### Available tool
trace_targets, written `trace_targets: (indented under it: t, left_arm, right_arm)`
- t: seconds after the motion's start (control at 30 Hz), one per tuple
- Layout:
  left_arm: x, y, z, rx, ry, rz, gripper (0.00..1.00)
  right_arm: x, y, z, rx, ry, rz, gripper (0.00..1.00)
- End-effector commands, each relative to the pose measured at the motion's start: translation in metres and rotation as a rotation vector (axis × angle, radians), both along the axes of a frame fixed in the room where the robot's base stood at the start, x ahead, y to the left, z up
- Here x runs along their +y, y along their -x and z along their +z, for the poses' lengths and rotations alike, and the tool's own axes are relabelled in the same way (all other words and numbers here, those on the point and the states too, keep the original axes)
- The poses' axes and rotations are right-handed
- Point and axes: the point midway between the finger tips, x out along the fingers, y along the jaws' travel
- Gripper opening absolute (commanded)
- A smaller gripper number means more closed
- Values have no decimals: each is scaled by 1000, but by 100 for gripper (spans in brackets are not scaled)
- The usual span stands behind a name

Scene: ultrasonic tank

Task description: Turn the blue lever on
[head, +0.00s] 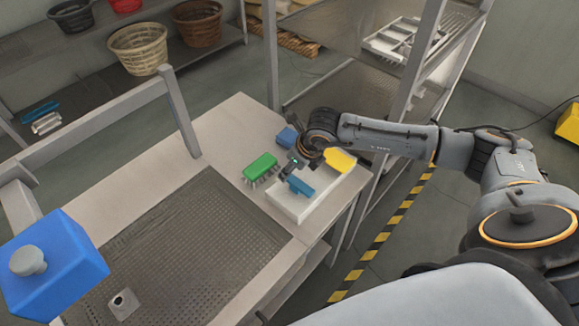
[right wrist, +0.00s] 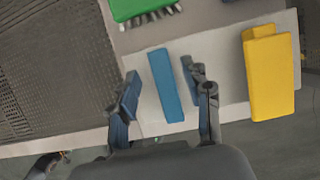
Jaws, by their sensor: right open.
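A blue bar (head: 300,187), which looks like the lever, sits on a white base or tray (head: 288,207) at the right end of the bench. In the right wrist view the blue bar (right wrist: 165,86) stands between the two fingers of my right gripper (right wrist: 162,80). The fingers are open, with a gap on both sides of the bar. In the head view my right gripper (head: 292,168) is just above and behind the bar. I cannot tell which way the bar is switched. My left gripper is not in view.
A yellow block (head: 340,160) lies right of the bar, a green brush (head: 260,166) left of it, and a blue piece (head: 286,137) behind. A sunken perforated tank surface (head: 190,245) fills the bench's left. A blue box (head: 55,270) with a grey knob stands at far left.

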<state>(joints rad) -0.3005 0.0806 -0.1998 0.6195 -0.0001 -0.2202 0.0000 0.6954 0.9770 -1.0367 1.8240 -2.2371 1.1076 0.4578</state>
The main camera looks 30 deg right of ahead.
Motion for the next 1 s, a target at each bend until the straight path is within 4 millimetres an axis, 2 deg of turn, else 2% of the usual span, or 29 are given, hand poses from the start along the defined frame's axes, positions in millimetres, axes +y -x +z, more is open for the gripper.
trace_targets:
  t: [0.23, 0.57, 0.8, 1.0]
  left_arm:
    - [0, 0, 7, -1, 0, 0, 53]
    - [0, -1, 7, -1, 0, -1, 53]
    - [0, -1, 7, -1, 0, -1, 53]
    - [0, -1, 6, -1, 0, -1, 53]
  right_arm:
    - [3, -8, -21, 1, -2, -1, 49]
    - [4, -9, -25, 0, -1, -1, 49]
    - [3, -9, -24, 0, -1, -1, 0]
    - [3, -10, -25, -1, -2, 5, 0]
